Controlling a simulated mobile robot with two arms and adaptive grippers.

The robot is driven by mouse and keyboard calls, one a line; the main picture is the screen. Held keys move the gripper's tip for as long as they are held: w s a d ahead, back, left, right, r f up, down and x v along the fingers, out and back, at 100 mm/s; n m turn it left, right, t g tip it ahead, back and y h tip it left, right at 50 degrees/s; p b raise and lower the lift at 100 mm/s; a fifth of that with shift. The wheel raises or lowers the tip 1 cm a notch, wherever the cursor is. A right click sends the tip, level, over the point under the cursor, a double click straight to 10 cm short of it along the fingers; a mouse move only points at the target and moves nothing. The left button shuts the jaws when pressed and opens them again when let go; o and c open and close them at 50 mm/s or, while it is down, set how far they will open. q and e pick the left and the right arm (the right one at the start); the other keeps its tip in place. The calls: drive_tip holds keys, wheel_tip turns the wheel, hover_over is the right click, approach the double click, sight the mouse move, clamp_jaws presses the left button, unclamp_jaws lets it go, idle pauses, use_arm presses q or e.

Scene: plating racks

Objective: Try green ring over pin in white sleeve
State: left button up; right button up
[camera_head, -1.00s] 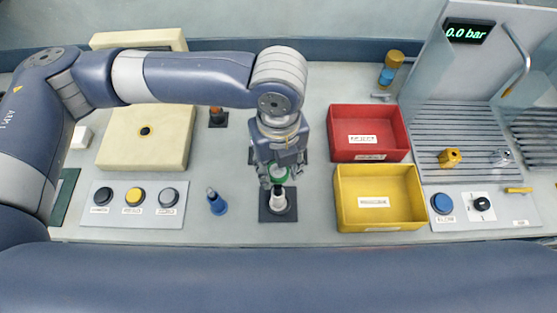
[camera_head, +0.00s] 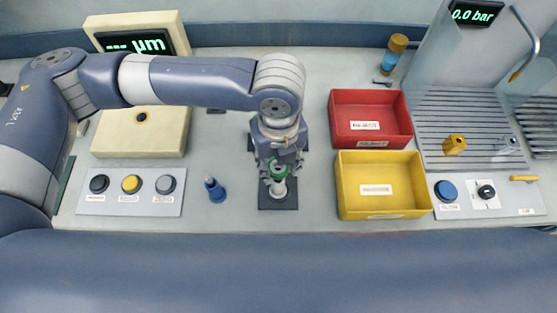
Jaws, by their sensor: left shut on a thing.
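My left gripper (camera_head: 278,175) points down and is shut on the green ring (camera_head: 279,171). The ring is level, at the top of the pin in the white sleeve (camera_head: 278,188). The white sleeve stands upright on a dark square base (camera_head: 291,203). The fingers hide the pin's tip, so I cannot tell whether the ring is around it or just above it. My right gripper is not in view.
A button panel (camera_head: 120,203) and a cream gauge block (camera_head: 110,140) lie farther left. A red bin (camera_head: 338,131) and a yellow bin (camera_head: 347,199) stand to the right.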

use_arm(q)
drive_tip(key=shift+f, duration=0.3)
idle(0.4)
drive_tip(key=shift+r, duration=0.15)
idle(0.7)
drive_tip(key=shift+r+p, duration=1.9)
drive_tip(key=shift+p, duration=0.25)
